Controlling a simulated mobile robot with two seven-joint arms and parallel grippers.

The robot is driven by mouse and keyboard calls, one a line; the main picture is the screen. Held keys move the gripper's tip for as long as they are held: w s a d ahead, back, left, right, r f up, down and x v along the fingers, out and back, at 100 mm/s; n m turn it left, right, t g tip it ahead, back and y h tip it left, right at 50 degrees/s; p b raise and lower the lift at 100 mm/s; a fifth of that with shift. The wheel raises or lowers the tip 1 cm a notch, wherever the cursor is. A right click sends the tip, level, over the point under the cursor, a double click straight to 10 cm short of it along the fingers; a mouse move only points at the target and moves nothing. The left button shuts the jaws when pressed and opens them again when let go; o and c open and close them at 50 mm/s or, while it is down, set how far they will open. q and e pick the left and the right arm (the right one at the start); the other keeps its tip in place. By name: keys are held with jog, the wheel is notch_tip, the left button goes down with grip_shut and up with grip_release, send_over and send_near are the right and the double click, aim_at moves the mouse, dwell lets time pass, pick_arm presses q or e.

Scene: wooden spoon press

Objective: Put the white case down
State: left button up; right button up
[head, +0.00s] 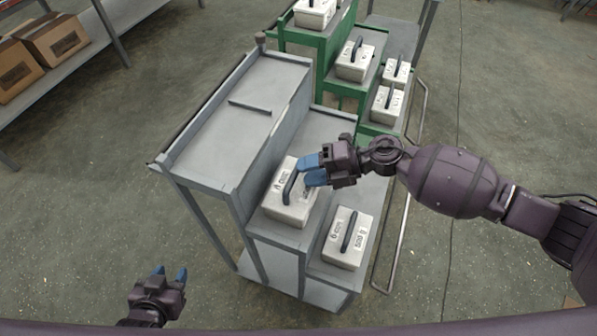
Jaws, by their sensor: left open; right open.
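A white case (289,208) with a dark handle on top sits on the middle step of the grey stepped cart (311,130). My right gripper (307,173), with blue fingers, is open at this case, its fingertips beside the handle. Whether the fingers touch the handle I cannot tell. A second white case (346,239) stands on the lower step to the right. My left gripper (172,275) is open and empty at the lower left, over the floor, away from the cart.
The cart's top shelf (248,105) is bare apart from a short bar. Behind it, a green stepped rack (345,88) holds several more white cases (355,62). Cardboard boxes (53,40) sit on a shelf at the upper left. A metal rail (403,230) runs along the cart's right side.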

jog(key=v, duration=0.9)
jog(key=s+d+f+m+t+h, duration=0.5)
jog(key=s+m, duration=0.5)
jog(key=m, duration=0.6)
jog(key=s+d+f+m+t+h, duration=0.6)
jog(key=s+d+f+m+h, duration=0.2)
jog(key=m, duration=0.9)
jog(key=shift+s+d+f+m+h, duration=0.3)
jog(key=shift+s+d+h, duration=0.3)
jog(key=shift+s+d, duration=0.5)
